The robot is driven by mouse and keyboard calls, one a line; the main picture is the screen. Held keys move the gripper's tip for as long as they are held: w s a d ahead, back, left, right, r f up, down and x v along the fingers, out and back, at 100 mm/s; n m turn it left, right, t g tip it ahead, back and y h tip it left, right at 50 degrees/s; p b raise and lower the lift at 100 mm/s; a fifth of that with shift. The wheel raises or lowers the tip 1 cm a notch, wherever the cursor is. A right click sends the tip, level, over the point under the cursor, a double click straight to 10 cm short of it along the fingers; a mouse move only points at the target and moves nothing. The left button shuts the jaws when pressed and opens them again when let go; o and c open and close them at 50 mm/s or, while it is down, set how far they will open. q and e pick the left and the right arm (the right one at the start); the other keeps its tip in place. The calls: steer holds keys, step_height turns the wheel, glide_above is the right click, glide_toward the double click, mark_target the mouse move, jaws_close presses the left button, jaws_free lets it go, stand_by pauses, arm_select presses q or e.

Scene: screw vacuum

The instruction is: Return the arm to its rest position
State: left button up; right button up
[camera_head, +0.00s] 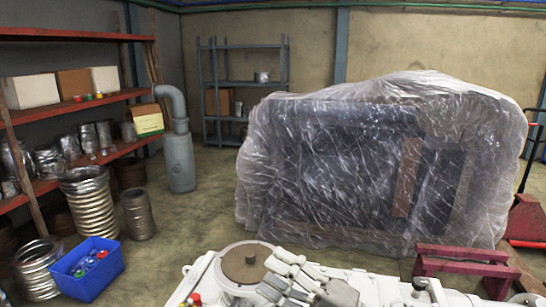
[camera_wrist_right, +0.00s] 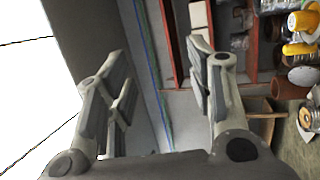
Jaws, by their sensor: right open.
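My right gripper (camera_head: 272,268) is at the bottom middle of the head view, in front of a white machine-like surface with a round brown-topped cap (camera_head: 246,262). In the right wrist view the two fingers of the right gripper (camera_wrist_right: 156,50) stand wide apart with nothing between them. That view looks past the fingers to a wall and red shelving turned on its side. My left gripper is in neither view. Most of my right arm is hidden below the head view's lower edge.
A large plastic-wrapped load (camera_head: 375,165) stands ahead. A red shelf (camera_head: 110,103) with boxes and metal parts is at left. A blue crate (camera_head: 87,270) and ribbed metal tubes (camera_head: 90,205) stand near it. A red stand (camera_head: 463,268) is at right. Bare floor (camera_head: 185,225) lies between.

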steer(key=w+d+f+m+t+h, duration=0.2)
steer(key=d+m+t+h, duration=0.4)
steer(key=m, duration=0.3)
steer(key=w+d+f+m+t+h, duration=0.1)
steer(key=d+f+m+t+h, duration=0.1)
steer(key=d+m+t+h, duration=0.4)
steer(key=s+d+f+m+g+h, duration=0.3)
steer(key=d+f+m+g+h, duration=0.15)
steer(key=f, duration=0.25)
steer(key=s+d+f+m+g+h, duration=0.3)
steer(key=f+m, duration=0.3)
steer(key=s+f+m+g, duration=0.1)
steer(key=s+f+g, duration=0.5)
steer(key=s, duration=0.4)
steer(key=s+f+m+g, duration=0.1)
steer(key=s+f+g, duration=0.3)
steer(key=s+f, duration=0.45)
steer(key=s+f+g, duration=0.1)
steer(key=s+f, duration=0.1)
steer(key=f, duration=1.1)
steer(key=s+f+g, duration=0.1)
steer(key=s+f, duration=0.1)
steer(key=f, duration=1.1)
steer(key=s+d+f+g+b, duration=0.1)
steer(key=s+d+f, duration=0.2)
steer(key=s+f, duration=1.3)
steer(key=shift+s+f+y, duration=0.3)
steer(key=shift+s+y, duration=0.05)
steer(key=shift+s, duration=0.05)
